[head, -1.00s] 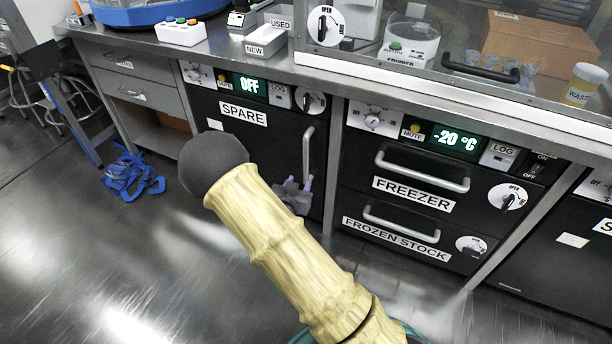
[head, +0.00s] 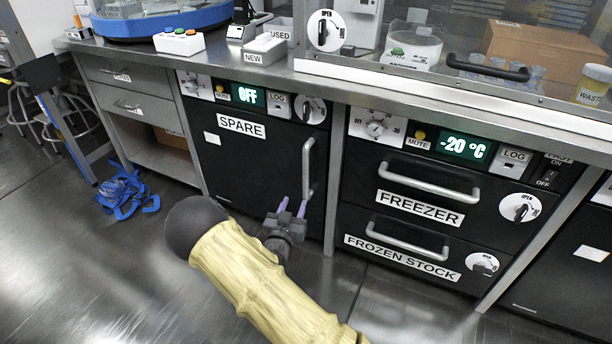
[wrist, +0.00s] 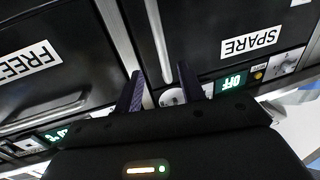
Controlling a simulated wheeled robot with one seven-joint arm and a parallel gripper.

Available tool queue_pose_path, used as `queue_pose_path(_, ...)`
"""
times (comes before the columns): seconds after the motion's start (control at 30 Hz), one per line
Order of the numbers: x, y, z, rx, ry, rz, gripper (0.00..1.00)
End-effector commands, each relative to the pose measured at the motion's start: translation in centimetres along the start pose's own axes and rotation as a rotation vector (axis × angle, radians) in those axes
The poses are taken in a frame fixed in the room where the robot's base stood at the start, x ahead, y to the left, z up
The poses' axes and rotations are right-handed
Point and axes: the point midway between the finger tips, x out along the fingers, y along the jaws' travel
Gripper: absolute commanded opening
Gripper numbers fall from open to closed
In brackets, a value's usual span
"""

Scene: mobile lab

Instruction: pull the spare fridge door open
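The spare fridge door (head: 250,165) is a black panel with a SPARE label, and it is shut. Its vertical silver handle (head: 307,168) is on the door's right side. My gripper (head: 292,208) is open, with its two purple-grey fingers apart, near the handle's lower end. In the wrist view, my gripper's fingers (wrist: 160,85) point toward the door (wrist: 215,35), and the handle (wrist: 157,42) lies between their lines, beyond the tips. Nothing is between the fingers. I cannot tell the exact gap to the handle.
The freezer drawers (head: 420,195) with horizontal handles stand to the right. Grey drawers (head: 130,95) are to the left. Blue straps (head: 127,192) lie on the floor at left. The counter (head: 330,88) overhangs the fridge. The floor before the door is partly hidden by my arm.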

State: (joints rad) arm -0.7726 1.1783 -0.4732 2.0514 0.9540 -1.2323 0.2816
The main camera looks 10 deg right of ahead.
Motion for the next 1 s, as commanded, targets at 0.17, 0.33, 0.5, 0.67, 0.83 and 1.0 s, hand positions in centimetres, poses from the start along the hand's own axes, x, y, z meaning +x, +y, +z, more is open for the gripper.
queue_pose_path(0.17,3.1,0.0,0.3,0.002,0.001,0.001,0.4)
queue_pose_path(0.33,6.2,0.0,0.3,0.001,0.001,0.0,0.4)
queue_pose_path(0.5,9.2,0.0,0.3,0.001,0.002,0.0,0.4)
queue_pose_path(0.67,12.0,0.0,0.4,0.001,0.002,0.0,0.4)
queue_pose_path(0.83,14.3,0.0,0.3,0.0,0.001,0.0,0.4)
queue_pose_path(1.0,15.2,0.0,0.1,-0.001,0.0,-0.002,0.4)
